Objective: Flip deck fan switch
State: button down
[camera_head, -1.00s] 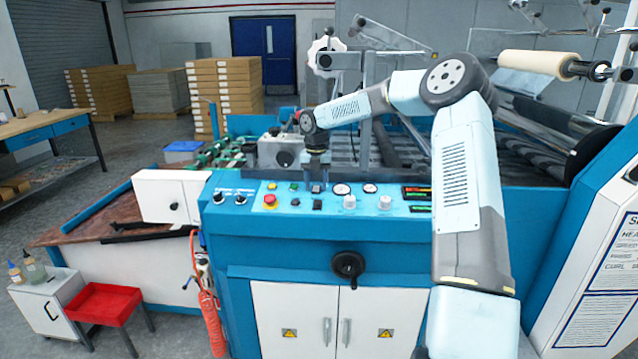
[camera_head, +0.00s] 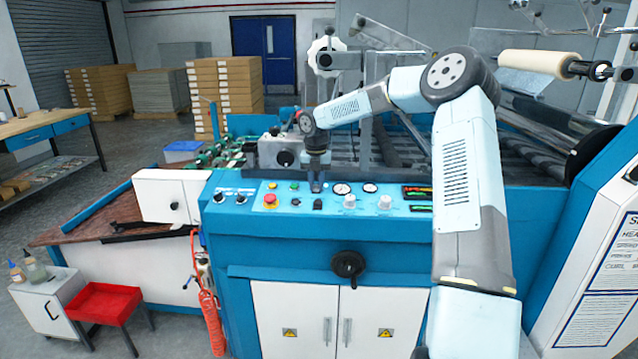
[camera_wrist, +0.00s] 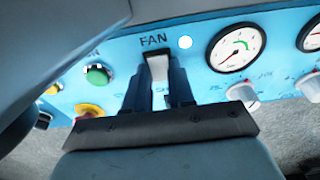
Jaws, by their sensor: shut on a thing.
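The deck fan switch (camera_wrist: 158,68) is a pale rocker under the "FAN" label on the blue control panel (camera_head: 236,212), seen in the wrist view. My gripper (camera_wrist: 160,85) points at the panel, with one dark finger on each side of the switch, shut on it. In the head view my gripper (camera_head: 316,188) reaches down to the panel's top row, left of the first gauge, and hides the switch there.
A green button (camera_wrist: 97,75) and a yellow-and-red stop button (camera_wrist: 90,110) sit left of the switch. A white gauge (camera_wrist: 236,47) and a white knob (camera_wrist: 242,93) sit close on the right. A black handle (camera_head: 348,265) is on the machine front below.

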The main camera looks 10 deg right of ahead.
jog(key=shift+s+f+t+h, duration=0.1)
jog(key=shift+s+t+h, duration=0.1)
jog(key=shift+t, duration=0.35)
jog(key=shift+s+t+h, duration=0.1)
jog(key=shift+t+h, duration=0.1)
jog(key=shift+t, duration=0.35)
jog(key=c, duration=1)
grip_release()
jog(key=shift+o, duration=0.2)
jog(key=v, duration=1.3)
jog(key=shift+r, duration=0.35)
